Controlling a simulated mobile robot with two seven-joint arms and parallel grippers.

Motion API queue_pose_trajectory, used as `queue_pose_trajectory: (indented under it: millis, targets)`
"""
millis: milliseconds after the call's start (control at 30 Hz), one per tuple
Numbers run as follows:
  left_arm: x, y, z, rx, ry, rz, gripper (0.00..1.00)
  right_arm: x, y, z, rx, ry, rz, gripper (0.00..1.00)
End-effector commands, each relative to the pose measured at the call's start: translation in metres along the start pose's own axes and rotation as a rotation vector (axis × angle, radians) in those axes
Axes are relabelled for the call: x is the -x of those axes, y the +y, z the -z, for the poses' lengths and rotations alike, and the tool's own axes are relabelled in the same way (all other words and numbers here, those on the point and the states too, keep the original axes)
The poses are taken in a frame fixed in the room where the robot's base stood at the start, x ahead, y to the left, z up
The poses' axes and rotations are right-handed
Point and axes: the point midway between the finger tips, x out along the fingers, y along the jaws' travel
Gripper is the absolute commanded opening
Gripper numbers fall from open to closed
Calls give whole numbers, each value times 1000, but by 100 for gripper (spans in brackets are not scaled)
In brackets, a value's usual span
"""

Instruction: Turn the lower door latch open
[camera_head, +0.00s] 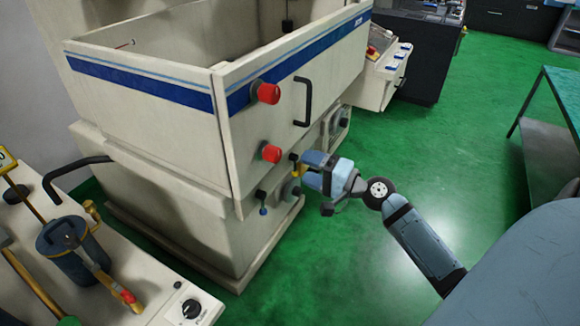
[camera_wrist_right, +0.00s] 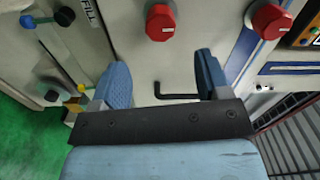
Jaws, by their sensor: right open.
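The lower door latch, a red round knob (camera_head: 271,153), sits on the cream door of the machine (camera_head: 240,165), below a second red knob (camera_head: 268,93). In the right wrist view the lower latch (camera_wrist_right: 160,22) is ahead of and between the open fingers, apart from them. The upper knob (camera_wrist_right: 270,20) is at the right there. My right gripper (camera_head: 308,170) is open and empty, to the right of and slightly below the lower latch in the head view; it also shows in the wrist view (camera_wrist_right: 163,72). My left gripper is not in view.
A black door handle (camera_head: 303,102) is on the door, also visible between the fingers in the wrist view (camera_wrist_right: 178,96). A blue-tipped valve lever (camera_head: 262,203) is below the latches. A green-topped table (camera_head: 562,92) is at right. Green floor between is clear.

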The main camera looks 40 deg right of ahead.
Motion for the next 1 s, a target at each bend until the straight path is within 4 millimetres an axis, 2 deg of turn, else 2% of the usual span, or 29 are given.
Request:
queue_pose_trajectory:
  millis: [100, 300, 867, 933, 1000]
  targets:
    - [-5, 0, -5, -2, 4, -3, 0, 18, 3, 0, 0, 1, -1, 70]
    - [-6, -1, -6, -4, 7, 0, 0, 32, 0, 0, 0, 1, 0, 70]
    - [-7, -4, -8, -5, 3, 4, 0, 32, 0, 0, 0, 0, 0, 70]
    - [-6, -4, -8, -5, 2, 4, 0, 32, 4, -3, 12, 1, -12, 70]
    - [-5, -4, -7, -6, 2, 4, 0, 30, 18, -12, 52, 2, -49, 70]
